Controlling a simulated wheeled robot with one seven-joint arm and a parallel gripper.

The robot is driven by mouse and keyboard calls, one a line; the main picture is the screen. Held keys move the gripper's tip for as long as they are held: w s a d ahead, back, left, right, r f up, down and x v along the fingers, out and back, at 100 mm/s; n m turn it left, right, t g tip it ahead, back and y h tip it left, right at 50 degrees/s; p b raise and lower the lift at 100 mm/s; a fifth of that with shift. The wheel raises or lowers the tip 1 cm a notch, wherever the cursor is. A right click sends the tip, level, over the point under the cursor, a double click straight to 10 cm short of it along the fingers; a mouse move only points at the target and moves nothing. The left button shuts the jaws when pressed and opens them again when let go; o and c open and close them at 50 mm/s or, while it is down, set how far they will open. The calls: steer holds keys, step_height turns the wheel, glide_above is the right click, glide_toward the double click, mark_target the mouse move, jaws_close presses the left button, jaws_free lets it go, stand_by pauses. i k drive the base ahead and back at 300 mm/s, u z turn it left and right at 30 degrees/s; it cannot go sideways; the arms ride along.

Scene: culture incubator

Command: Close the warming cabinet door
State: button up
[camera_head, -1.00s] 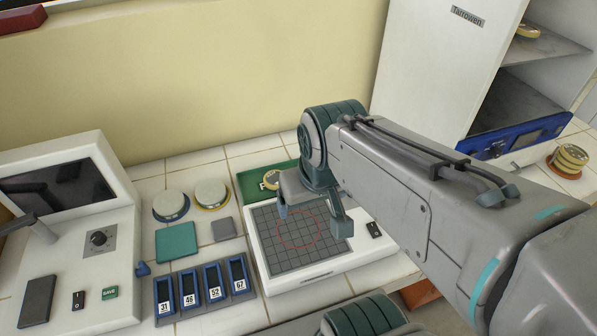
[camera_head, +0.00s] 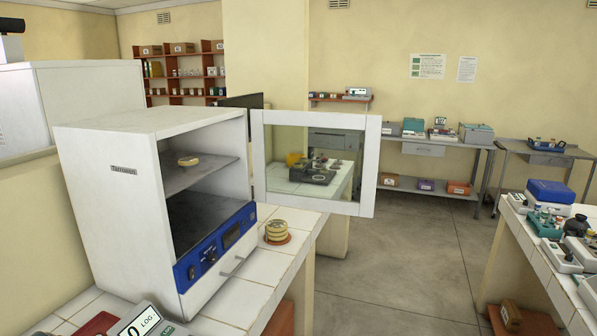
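The warming cabinet (camera_head: 120,205) is a white box labelled "Tarrowen" on the tiled counter at the left. Its door (camera_head: 369,170), a white frame around a clear pane, stands wide open, swung out to the right from the cabinet's far side. The cabinet's inside is exposed, with a shelf (camera_head: 205,172) bearing a small stack of yellowish dishes (camera_head: 188,160). A blue control panel (camera_head: 220,245) with a display runs below the opening. My gripper and arm are not in view now.
A stack of yellow dishes (camera_head: 276,231) on a reddish base stands on the counter right of the cabinet, below the door. Open floor (camera_head: 400,260) lies right, before another bench (camera_head: 548,262).

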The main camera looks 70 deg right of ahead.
mark_target(371, 124)
steer(key=z, duration=0.05)
steer(key=k, duration=0.6)
steer(key=z, duration=3)
steer(key=i, duration=3.8)
steer(key=u, duration=3.4)
